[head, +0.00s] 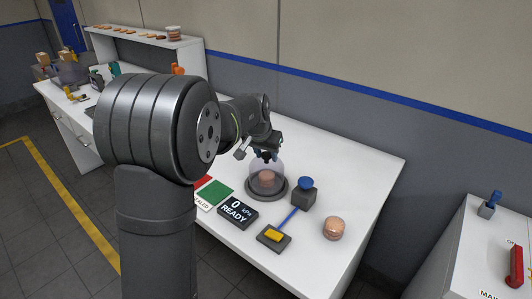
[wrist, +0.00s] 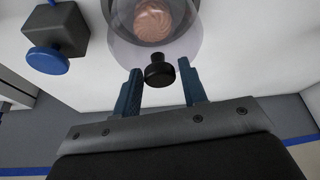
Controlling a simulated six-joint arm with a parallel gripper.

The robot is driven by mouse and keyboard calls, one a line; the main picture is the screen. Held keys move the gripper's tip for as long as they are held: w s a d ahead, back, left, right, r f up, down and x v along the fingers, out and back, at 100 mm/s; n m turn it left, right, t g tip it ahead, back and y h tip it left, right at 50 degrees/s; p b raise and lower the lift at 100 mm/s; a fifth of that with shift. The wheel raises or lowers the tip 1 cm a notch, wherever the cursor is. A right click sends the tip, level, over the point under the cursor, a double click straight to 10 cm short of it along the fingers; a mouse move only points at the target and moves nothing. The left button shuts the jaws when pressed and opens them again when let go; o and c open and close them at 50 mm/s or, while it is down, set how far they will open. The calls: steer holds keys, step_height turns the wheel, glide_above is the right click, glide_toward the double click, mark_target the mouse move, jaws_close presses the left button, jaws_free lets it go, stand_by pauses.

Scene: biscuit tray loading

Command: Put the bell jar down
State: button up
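The clear bell jar (head: 254,171) stands upright over a stack of biscuits (head: 267,177) on a round dark base (head: 267,195); whether its rim is fully seated is too small to tell. In the wrist view the jar (wrist: 119,38) shows with its black knob (wrist: 158,76) and a pinkish biscuit (wrist: 152,19) inside. My gripper (wrist: 160,88) is open. Its two blue fingers are on either side of the knob, with a visible gap on both sides. In the head view my gripper (head: 262,150) is just above the jar, partly hidden by my arm.
Right of the jar stands a grey box with a blue knob (head: 305,184), linked to a yellow-button pedal (head: 274,235). A "0 kPa READY" display (head: 238,212), a green card (head: 217,193) and another biscuit stack (head: 334,229) are nearby.

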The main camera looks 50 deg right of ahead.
steer(key=shift+o, duration=0.9)
steer(key=shift+r, duration=0.1)
steer(key=shift+r, duration=0.2)
steer(key=v, duration=1.2)
steer(key=shift+f, duration=0.15)
